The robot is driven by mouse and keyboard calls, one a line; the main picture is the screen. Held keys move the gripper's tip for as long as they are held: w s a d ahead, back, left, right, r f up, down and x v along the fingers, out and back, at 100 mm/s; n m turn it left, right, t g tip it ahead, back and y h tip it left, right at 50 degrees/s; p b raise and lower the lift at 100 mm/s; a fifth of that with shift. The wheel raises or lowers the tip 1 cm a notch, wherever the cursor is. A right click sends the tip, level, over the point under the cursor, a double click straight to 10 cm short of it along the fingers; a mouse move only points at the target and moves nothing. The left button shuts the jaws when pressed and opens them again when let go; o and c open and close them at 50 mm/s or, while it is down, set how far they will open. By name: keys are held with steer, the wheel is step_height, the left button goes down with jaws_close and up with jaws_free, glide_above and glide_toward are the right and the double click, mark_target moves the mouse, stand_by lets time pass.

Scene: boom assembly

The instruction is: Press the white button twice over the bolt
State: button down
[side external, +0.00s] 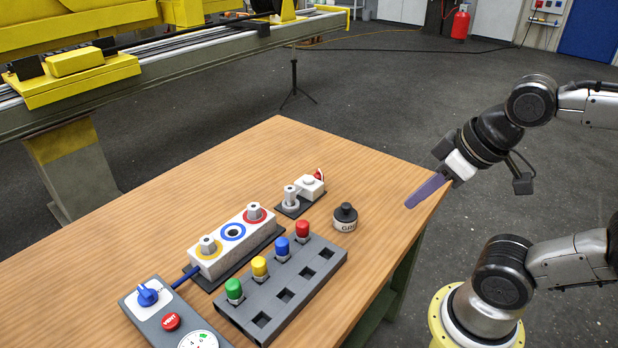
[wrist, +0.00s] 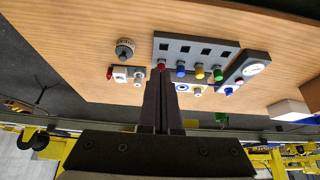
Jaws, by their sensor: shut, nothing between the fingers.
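A small dark base (side external: 281,209) near the middle of the table carries a light grey bolt-like post (side external: 290,196) and a white block (side external: 311,186) with a red part at its far side. In the wrist view the white block (wrist: 121,73) and the post (wrist: 138,80) show left of my fingers. I cannot tell exactly which face of the white block is the button. My gripper (side external: 411,203) is shut and empty, above the table's right edge and clear of the base. In the wrist view its closed fingers (wrist: 158,86) point toward the table.
A black round-topped part (side external: 345,216) stands between the base and my gripper. A grey rack (side external: 282,290) holds red, blue, yellow and green caps. A white block with ringed holes (side external: 232,240) and a control box (side external: 170,318) stand nearby. The far table area is clear.

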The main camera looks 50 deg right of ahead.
steer(key=w+r+m+t, duration=0.2)
steer(key=w+r, duration=0.2)
steer(key=w, duration=0.3)
steer(key=w+r+m+t+y, duration=0.1)
steer(key=w+r+m+t, duration=0.15)
steer(key=w, duration=0.45)
steer(key=w+r+m+t, duration=0.1)
steer(key=w+r+t, duration=0.1)
steer(key=w+r, duration=0.35)
steer(key=w+d+f+m+h, duration=0.3)
steer(key=w+d+f+m, duration=0.3)
steer(key=w, duration=0.5)
steer(key=w+d+f+m+g+h, duration=0.1)
steer(key=d+f+g, duration=0.1)
steer(key=d+f, duration=0.2)
steer(key=w+d+f+m+g, duration=0.1)
steer(key=d+f, duration=0.3)
steer(key=f, duration=0.6)
steer(key=shift+w+d+g+h, duration=0.4)
steer(key=shift+w+g, duration=0.05)
steer(key=shift+w, duration=0.3)
steer(key=shift+f+m, duration=0.1)
steer(key=shift+m, duration=0.15)
